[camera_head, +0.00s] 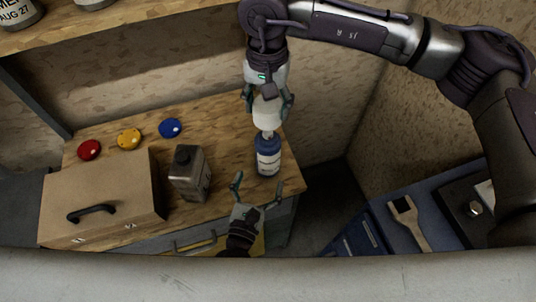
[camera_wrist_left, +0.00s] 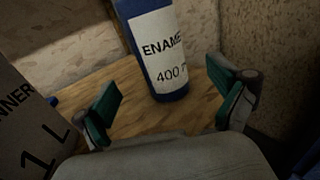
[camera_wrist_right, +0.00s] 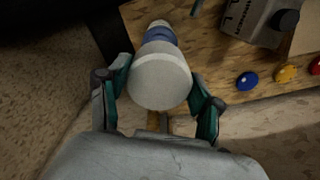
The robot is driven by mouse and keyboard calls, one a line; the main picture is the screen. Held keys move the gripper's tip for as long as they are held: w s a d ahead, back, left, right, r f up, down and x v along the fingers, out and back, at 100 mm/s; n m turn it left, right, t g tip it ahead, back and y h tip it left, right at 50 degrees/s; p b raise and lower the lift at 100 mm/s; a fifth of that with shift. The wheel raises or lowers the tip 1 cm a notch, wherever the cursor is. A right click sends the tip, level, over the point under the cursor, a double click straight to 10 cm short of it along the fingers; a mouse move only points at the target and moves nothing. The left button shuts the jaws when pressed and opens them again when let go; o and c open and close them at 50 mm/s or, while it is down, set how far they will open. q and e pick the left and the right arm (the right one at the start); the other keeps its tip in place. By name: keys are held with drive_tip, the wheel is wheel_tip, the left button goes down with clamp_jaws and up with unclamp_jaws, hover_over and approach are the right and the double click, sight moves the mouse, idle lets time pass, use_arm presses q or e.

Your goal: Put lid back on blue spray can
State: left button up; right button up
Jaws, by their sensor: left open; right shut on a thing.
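The blue spray can (camera_head: 267,157) stands upright near the right end of the wooden bench, its white label facing front. It also shows in the left wrist view (camera_wrist_left: 158,50), ahead of the fingers. My right gripper (camera_head: 267,103) is shut on the white lid (camera_head: 267,113) and holds it over the can's top. In the right wrist view the lid (camera_wrist_right: 160,80) sits between the fingers and hides part of the can. I cannot tell whether lid and can touch. My left gripper (camera_head: 258,190) is open and empty, just in front of the can.
A grey thinner can (camera_head: 189,175) and a tan case (camera_head: 100,195) stand left of the spray can. Red (camera_head: 89,150), yellow (camera_head: 129,139) and blue (camera_head: 170,128) round pieces lie behind them. A brush (camera_head: 408,222) lies on a blue surface at right.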

sight(267, 133)
use_arm(q)
drive_tip(key=x, duration=0.8)
use_arm(e)
drive_tip(key=shift+s, duration=0.1)
use_arm(q)
drive_tip(key=shift+s, duration=0.1)
drive_tip(key=c, duration=1.8)
use_arm(e)
drive_tip(key=shift+f, duration=2.45)
drive_tip(key=shift+f, duration=0.1)
drive_tip(key=shift+f, duration=0.8)
drive_tip(key=shift+f, duration=0.65)
